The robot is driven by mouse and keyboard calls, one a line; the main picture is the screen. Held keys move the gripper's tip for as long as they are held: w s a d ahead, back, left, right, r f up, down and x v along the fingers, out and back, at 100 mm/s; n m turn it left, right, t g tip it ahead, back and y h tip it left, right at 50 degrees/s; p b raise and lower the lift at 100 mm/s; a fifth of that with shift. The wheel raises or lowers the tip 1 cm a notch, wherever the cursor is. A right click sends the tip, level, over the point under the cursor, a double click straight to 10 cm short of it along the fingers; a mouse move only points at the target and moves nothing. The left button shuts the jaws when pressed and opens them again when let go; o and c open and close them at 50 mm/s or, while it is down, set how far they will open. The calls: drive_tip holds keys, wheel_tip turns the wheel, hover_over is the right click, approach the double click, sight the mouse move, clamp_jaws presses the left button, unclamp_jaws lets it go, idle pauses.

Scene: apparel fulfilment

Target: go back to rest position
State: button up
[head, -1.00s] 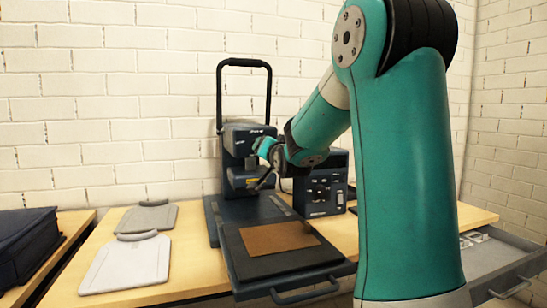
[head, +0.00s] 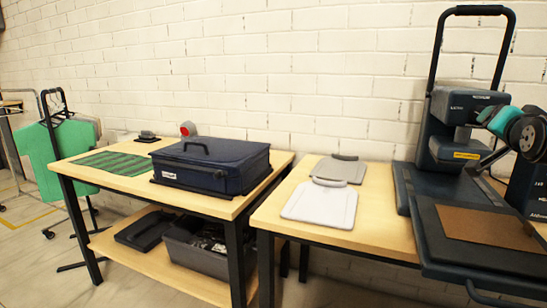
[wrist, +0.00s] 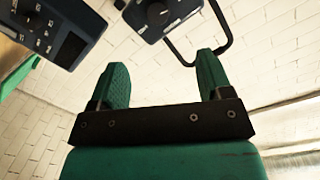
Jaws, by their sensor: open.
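My gripper (wrist: 164,76) shows in the wrist view with its two green fingers wide apart and nothing between them. The wrist view is tilted, with the press head and its black handle beyond the fingers. In the head view, part of my arm's teal and black end reaches in from the right edge, in front of the dark blue heat press (head: 453,130). The rest of the arm is out of that view. The press's lower tray (head: 460,258) juts out at the front and bears a flat brown sheet (head: 487,227).
Two pale boards, one grey (head: 340,169) and one white (head: 320,204), lie left of the press. A navy case (head: 212,165) and a green striped mat (head: 112,162) are on the left table. A green shirt (head: 75,145) hangs at far left. A grey bin (head: 205,245) sits below.

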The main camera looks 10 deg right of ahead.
drive_tip(key=w+a+f+n+g+y, duration=0.1)
drive_tip(key=a+f+n+y, duration=0.25)
drive_tip(key=a, duration=0.45)
drive_tip(key=w+a+f+n+g+y, duration=0.1)
drive_tip(key=a+f+n+y, duration=0.2)
drive_tip(key=a, duration=0.4)
drive_tip(key=s+a+f+n+g+y, duration=0.3)
drive_tip(key=s+a, duration=0.1)
drive_tip(key=a, duration=0.5)
drive_tip(key=s+a+f+n+g+y, duration=0.2)
drive_tip(key=s+a+y, duration=0.15)
drive_tip(key=a, duration=0.45)
drive_tip(key=s+a+f+n+g, duration=0.2)
drive_tip(key=s+a+n+g, duration=0.15)
drive_tip(key=s, duration=0.45)
drive_tip(key=s+a+f+n+g, duration=0.25)
drive_tip(key=s+a+n, duration=0.2)
drive_tip(key=s, duration=0.25)
wheel_tip(320, 180, up, 14)
drive_tip(key=s+g+p, duration=0.1)
drive_tip(key=s+p, duration=0.1)
drive_tip(key=p, duration=1.1)
drive_tip(key=shift+a+y, duration=0.25)
drive_tip(key=shift+y, duration=0.05)
